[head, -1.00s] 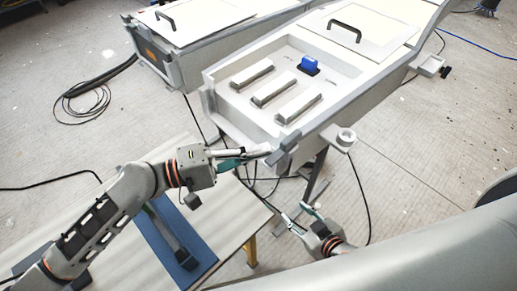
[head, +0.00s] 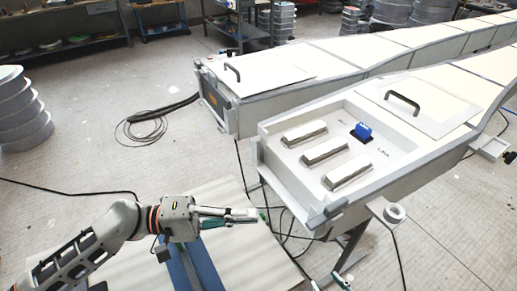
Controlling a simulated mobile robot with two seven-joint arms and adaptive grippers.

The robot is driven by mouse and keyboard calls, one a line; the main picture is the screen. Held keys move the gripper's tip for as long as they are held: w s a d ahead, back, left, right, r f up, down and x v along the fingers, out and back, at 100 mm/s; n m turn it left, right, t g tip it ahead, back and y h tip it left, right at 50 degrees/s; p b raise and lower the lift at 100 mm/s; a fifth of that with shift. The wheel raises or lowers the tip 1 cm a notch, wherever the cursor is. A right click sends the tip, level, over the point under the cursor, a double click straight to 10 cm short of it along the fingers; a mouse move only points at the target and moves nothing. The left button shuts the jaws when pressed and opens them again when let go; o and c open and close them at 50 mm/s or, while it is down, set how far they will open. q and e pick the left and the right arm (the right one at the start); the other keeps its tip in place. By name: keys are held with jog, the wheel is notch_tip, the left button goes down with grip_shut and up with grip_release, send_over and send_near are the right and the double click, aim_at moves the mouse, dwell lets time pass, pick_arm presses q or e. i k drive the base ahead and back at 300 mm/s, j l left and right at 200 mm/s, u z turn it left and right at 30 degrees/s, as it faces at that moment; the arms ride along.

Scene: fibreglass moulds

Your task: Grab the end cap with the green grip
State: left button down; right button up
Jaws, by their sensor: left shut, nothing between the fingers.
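I cannot make out an end cap with a green grip in this view. A blue block with a grip (head: 362,132) stands in the recess of the near mould (head: 395,160), beside three pale metal bars (head: 325,151). My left gripper (head: 252,216) is shut and empty, in front of the mould's near end and above the table. The teal on it is part of its own finger. My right gripper (head: 328,281) shows only its fingertips at the bottom edge. They stand apart with nothing seen between them; the rest is cut off.
A blue mat (head: 205,262) with a dark bar lies on the pale table (head: 232,190), partly behind my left gripper. A second long mould (head: 262,98) runs behind the near one. Cables hang and lie on the floor. Open floor lies at left.

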aim_at(194, 280)
jog(key=k, duration=1)
